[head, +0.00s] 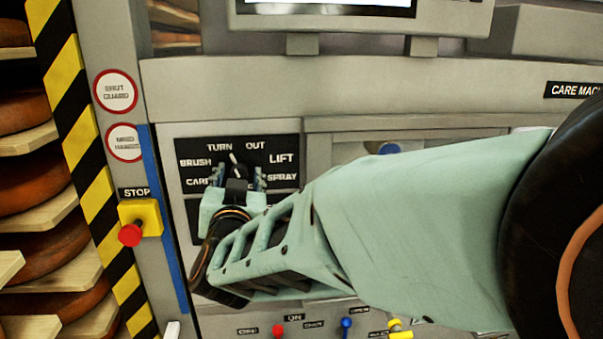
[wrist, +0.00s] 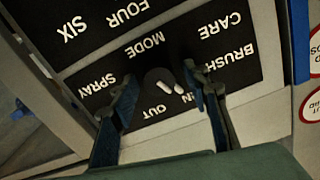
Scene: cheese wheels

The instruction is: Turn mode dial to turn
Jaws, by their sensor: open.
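The mode dial (head: 236,166) is dark with a white pointer mark, on a black panel (head: 184,149) lettered TURN, OUT, LIFT, SPRAY, CARE and BRUSH. In the head view the mark points up, between TURN and OUT, leaning to the TURN side. My gripper (head: 238,180) is in front of the panel and hides the lower part of the dial. In the wrist view the dial (wrist: 158,76) shows upside down between the two spread fingers of my gripper (wrist: 165,82). The fingers flank it; I cannot tell whether they touch it. One finger hides part of the word TURN.
A red stop button (head: 130,235) on a yellow box is left of the panel. A striped post (head: 62,100) and shelves of cheese wheels (head: 25,185) stand farther left. Small red (head: 278,330) and blue (head: 346,323) controls sit below my arm. A screen (head: 330,5) is above.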

